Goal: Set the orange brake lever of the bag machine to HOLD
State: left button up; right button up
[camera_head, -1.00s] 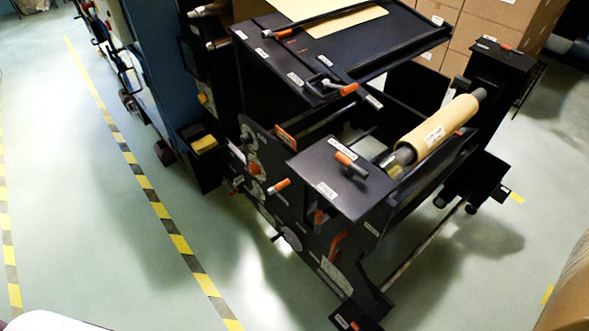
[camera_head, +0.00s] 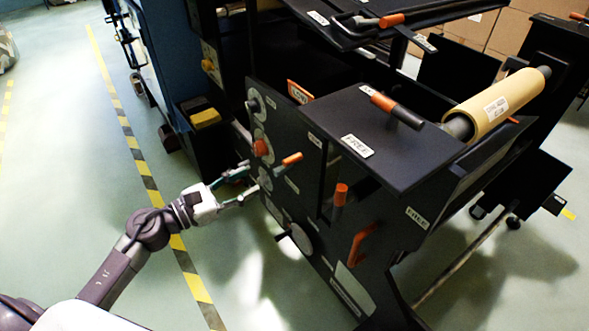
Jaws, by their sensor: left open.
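The black bag machine has several orange-tipped handles, and I cannot tell for sure which is the brake lever. One orange-tipped lever (camera_head: 291,159) sticks out of the side panel (camera_head: 305,172), with small labels around it too small to read. Another orange-tipped lever (camera_head: 398,110) lies on the top plate near a FREE label (camera_head: 357,146). My left gripper (camera_head: 251,178) is open and empty, its fingers pointing right, close to the side panel and just left of the side lever. Contact with the panel cannot be told. My right gripper is not in view.
An orange-topped handle (camera_head: 340,195) stands in a slot and an orange bent handle (camera_head: 360,243) is lower on the panel. A red knob (camera_head: 262,147) sits above my gripper. A kraft roll (camera_head: 497,102) lies behind. The floor left of the machine is clear.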

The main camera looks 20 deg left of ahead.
aim_at(290, 161)
pick_arm(q)
jog(key=p+x, duration=0.1)
jog(key=x, duration=1.3)
jog(key=shift+s+p, duration=0.1)
jog(key=shift+p, duration=0.2)
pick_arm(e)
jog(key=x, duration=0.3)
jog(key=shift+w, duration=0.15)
pick_arm(q)
grip_shut()
